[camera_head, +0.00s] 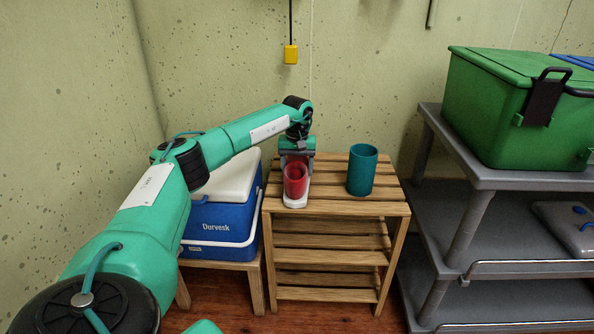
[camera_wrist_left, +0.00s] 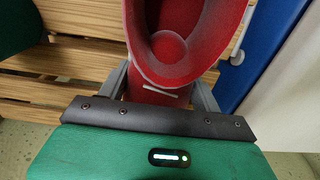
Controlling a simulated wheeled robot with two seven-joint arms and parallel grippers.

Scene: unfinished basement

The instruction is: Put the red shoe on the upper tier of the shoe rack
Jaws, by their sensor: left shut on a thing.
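The red shoe (camera_head: 295,180) with a white sole is at the left part of the wooden shoe rack's (camera_head: 333,211) upper tier. Its sole appears to be at the slats; I cannot tell whether it touches them. My left gripper (camera_head: 297,160) is shut on the shoe from behind and above. In the left wrist view the shoe (camera_wrist_left: 180,45) sits between the fingers, its opening facing the camera. The rack's slats (camera_wrist_left: 70,63) show to the left there. My right gripper is not in view.
A teal cup (camera_head: 362,170) stands on the upper tier, right of the shoe. A blue and white cooler (camera_head: 215,215) stands close on the left. A grey shelf unit (camera_head: 455,165) with a green box (camera_head: 520,110) stands on the right.

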